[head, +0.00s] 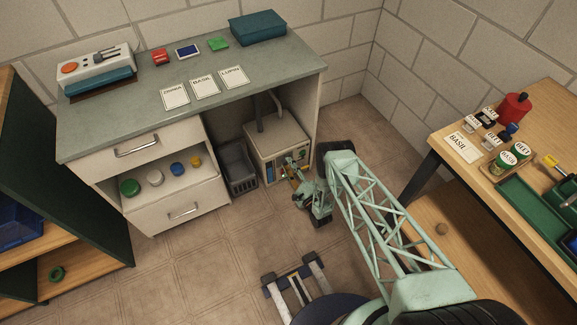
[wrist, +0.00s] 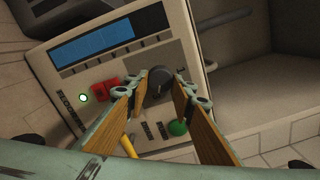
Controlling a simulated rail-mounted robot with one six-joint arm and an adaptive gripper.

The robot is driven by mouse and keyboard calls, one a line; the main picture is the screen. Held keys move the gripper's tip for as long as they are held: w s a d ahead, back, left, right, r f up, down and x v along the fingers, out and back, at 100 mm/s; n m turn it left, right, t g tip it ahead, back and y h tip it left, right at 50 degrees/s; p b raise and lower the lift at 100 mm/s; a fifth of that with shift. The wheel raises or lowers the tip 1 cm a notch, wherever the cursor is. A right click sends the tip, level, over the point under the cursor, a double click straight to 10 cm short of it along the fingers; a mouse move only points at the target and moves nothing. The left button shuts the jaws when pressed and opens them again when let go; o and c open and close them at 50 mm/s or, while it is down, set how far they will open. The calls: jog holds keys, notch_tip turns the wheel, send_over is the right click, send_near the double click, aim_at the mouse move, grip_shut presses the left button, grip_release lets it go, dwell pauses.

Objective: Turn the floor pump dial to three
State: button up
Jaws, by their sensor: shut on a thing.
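The floor pump (head: 276,138) is a pale box on the floor under the bench, its control panel facing out. In the wrist view the panel (wrist: 205,42) shows tilted, with a dark round dial (wrist: 158,80) at its middle. My gripper (wrist: 157,92) has its wood-faced fingers on either side of the dial and is shut on it. In the head view my gripper (head: 294,170) is at the pump's front and hides part of the panel.
The panel carries a blue display (wrist: 108,40), a red switch (wrist: 104,88), a lit green lamp (wrist: 84,98) and a green knob (wrist: 178,128). A grey crate (head: 238,168) stands left of the pump. An open drawer (head: 165,180) juts out further left.

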jog(key=shift+m, duration=0.4)
jog(key=o, duration=0.8)
jog(key=shift+o, duration=0.2)
jog(key=shift+s, duration=0.1)
jog(key=v, duration=1.1)
jog(key=shift+s+d, duration=0.2)
jog(key=shift+s, duration=0.15)
jog(key=shift+s, duration=0.1)
